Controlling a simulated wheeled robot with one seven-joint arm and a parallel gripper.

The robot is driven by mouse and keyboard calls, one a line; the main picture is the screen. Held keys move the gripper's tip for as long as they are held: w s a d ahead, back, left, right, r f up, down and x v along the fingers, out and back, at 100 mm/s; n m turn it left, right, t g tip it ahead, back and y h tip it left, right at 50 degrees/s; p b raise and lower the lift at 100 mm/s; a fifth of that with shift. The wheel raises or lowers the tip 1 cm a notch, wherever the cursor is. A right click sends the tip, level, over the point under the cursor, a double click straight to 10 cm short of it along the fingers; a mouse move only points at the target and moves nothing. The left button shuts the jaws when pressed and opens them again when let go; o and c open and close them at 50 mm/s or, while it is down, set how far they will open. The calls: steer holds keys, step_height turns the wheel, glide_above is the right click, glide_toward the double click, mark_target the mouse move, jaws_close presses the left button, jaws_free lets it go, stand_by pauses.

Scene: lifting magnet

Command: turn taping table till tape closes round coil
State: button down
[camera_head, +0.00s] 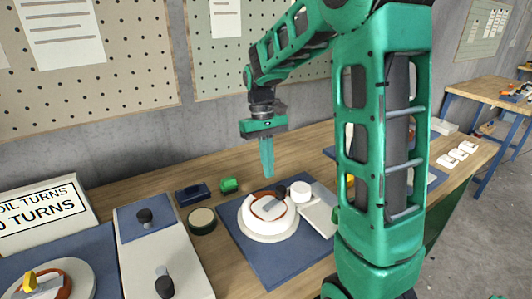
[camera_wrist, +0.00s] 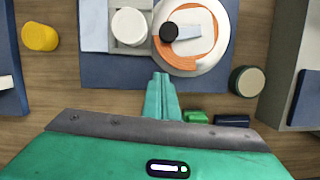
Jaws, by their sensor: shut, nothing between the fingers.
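The taping table is a white round turntable (camera_head: 267,231) on a blue mat; it also shows in the wrist view (camera_wrist: 217,62). A grey-white bar with a black knob (camera_wrist: 169,32) crosses the coil. A white roll (camera_head: 300,191), probably the tape, sits on a pale block beside the turntable. My gripper (camera_head: 268,175) is shut and empty, pointing down at the turntable's far side, apart from the knob; its fingertips (camera_wrist: 161,78) show in the wrist view.
A dark-rimmed round container (camera_head: 202,220), a dark blue block (camera_head: 192,194) and a green block (camera_head: 229,185) stand left of the mat. A pale panel with black knobs (camera_head: 160,250) and a second coil station (camera_head: 50,282) are further left. A yellow piece (camera_wrist: 40,36) lies apart.

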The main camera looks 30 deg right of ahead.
mark_target(269, 207)
steer(key=shift+x, duration=1)
steer(key=shift+s+a+r, duration=0.1)
steer(key=shift+s+a, duration=0.05)
steer(key=shift+s, duration=1)
steer(key=shift+s+a, duration=0.1)
steer(key=shift+s, duration=0.75)
